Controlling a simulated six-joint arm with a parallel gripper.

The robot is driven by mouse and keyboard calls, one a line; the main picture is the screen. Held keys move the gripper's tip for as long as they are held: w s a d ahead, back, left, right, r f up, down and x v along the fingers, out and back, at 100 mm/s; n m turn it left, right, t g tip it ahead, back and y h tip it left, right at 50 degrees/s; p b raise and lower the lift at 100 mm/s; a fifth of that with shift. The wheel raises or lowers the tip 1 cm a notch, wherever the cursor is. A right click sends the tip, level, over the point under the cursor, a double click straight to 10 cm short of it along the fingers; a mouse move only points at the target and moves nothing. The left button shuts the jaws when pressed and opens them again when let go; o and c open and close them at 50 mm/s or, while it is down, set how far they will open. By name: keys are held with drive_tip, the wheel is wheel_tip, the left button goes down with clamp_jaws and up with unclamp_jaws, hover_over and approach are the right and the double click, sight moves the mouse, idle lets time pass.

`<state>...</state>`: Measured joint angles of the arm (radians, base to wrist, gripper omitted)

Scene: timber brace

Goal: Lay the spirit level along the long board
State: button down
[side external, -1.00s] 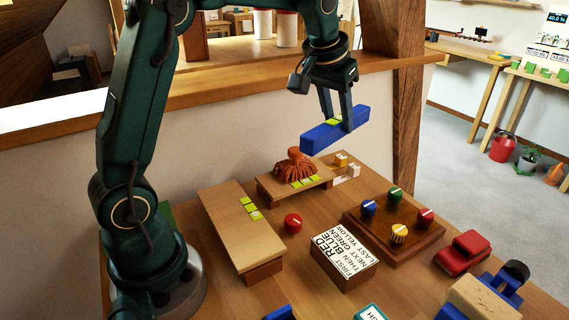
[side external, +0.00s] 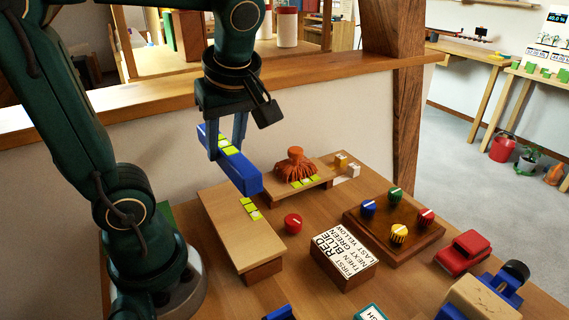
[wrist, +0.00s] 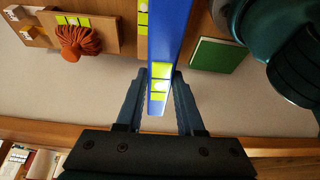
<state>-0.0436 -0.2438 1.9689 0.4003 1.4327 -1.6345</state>
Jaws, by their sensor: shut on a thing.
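The spirit level is a blue bar (side external: 241,172) with yellow-green vials along its top. My gripper (side external: 227,150) is shut on it and holds it in the air above the back end of the long board (side external: 236,228). The long board is pale wood, raised on a block, with yellow-green marks near its middle. In the wrist view the level (wrist: 168,35) runs away from between my fingers (wrist: 158,95), and covers part of the board beneath. The level's length looks roughly in line with the board in the side view.
A shorter board (side external: 318,178) holds an orange tasselled thing (side external: 296,165). A red knob (side external: 293,223), a lettered block (side external: 343,262) and a wooden base (side external: 372,232) with coloured knobs stand to the right. A green flat thing (wrist: 218,55) lies near my base.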

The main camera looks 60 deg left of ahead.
sight(223, 167)
drive_tip(key=shift+n, duration=0.3)
drive_tip(key=f, duration=0.2)
drive_tip(key=s+f, duration=0.1)
drive_tip(key=f, duration=0.1)
drive_tip(key=shift+a+f, duration=0.15)
drive_tip(key=shift+w+f, duration=0.1)
drive_tip(key=shift+f, duration=3.45)
drive_tip(key=shift+c, duration=2.2)
unclamp_jaws()
drive_tip(key=shift+r, duration=0.1)
drive_tip(key=shift+r, duration=3.4)
